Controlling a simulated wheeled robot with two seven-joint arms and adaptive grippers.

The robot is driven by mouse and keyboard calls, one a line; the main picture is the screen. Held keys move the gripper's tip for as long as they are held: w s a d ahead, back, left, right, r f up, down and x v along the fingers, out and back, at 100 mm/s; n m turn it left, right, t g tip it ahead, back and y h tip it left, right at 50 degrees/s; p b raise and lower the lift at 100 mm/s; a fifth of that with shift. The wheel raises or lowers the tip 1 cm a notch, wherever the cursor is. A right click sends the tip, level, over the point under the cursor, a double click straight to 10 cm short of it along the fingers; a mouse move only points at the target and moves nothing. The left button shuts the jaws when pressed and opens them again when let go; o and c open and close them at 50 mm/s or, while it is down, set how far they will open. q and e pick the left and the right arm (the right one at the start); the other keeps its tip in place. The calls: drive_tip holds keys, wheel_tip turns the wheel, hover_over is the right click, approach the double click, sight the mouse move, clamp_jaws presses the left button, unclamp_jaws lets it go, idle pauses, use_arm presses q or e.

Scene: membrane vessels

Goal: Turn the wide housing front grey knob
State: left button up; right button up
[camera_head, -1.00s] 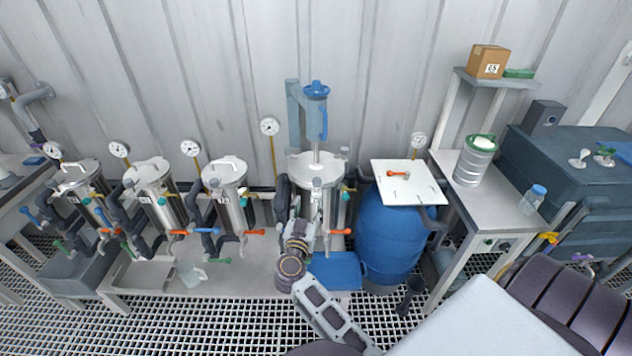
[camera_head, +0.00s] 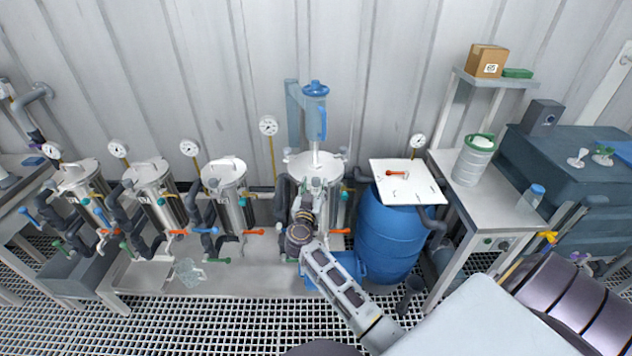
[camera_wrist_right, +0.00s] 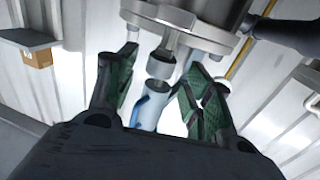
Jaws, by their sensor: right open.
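The wide housing (camera_head: 328,205) is the steel vessel at the centre in the head view, with a flanged lid (camera_head: 302,160) and a blue-topped column (camera_head: 315,110) above it. In the right wrist view its flange (camera_wrist_right: 190,30) looms close, upside down. A grey knob (camera_wrist_right: 160,66) stands by the flange edge. My right gripper (camera_head: 316,184) is at the front of the lid. In the wrist view its two green-padded fingers (camera_wrist_right: 160,88) are apart, one on each side of the knob. I cannot tell whether they touch it. My left gripper is not in view.
Several narrower steel housings (camera_head: 232,205) with gauges and coloured valve handles stand to the left. A blue barrel (camera_head: 388,240) under a white board (camera_head: 425,190) stands close on the right.

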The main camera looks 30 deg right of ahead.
sight(315, 183)
drive_tip(key=shift+x, duration=1.8)
drive_tip(key=c, duration=1)
